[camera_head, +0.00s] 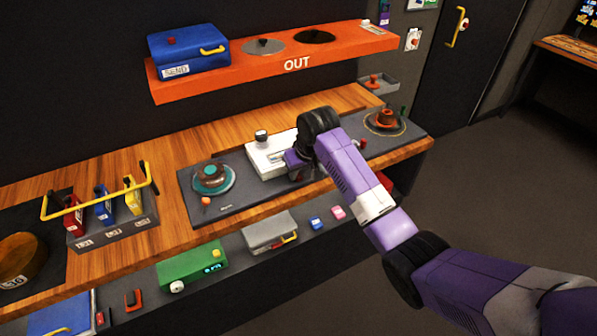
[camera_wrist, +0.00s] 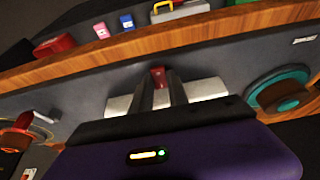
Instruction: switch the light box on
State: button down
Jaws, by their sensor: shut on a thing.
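The light box, a white box (camera_head: 268,158) with a dark round knob-like part at its back, sits in the middle of the dark panel on the wooden counter. It also shows in the wrist view (camera_wrist: 206,89), on both sides of my fingers. My gripper (camera_head: 294,161) is at the right front part of the box. In the wrist view, my two fingers (camera_wrist: 160,92) are close together on a small red switch (camera_wrist: 158,74) at the box. The fingers hide part of the switch, so I cannot tell its position. No glow shows on the box.
An orange shelf (camera_head: 300,64) marked OUT is above. A yellow-handled rack (camera_head: 112,230) stands left. Several small boxes line the front ledge.

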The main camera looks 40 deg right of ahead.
jog(key=shift+w+r+g+p, duration=0.2)
jog(key=shift+g+p, duration=0.3)
jog(key=shift+p, duration=0.05)
jog(key=shift+w+d+f+g+y, duration=0.2)
jog(key=shift+g+y, duration=0.1)
jog(key=shift+g, duration=0.4)
jog(key=shift+w+d+f+g+y+b, duration=0.1)
jog(key=shift+w+g+y+b, duration=0.05)
jog(key=shift+g+b, duration=0.35)
jog(key=shift+w+f+g+y+b, duration=0.1)
jog(key=shift+g+y+b, duration=0.05)
jog(key=shift+g+b, duration=0.35)
jog(key=shift+r+g+b, duration=0.15)
jog(key=shift+g+b, duration=0.15)
jog(key=c, duration=1.3)
grip_release()
jog(key=shift+r, duration=0.1)
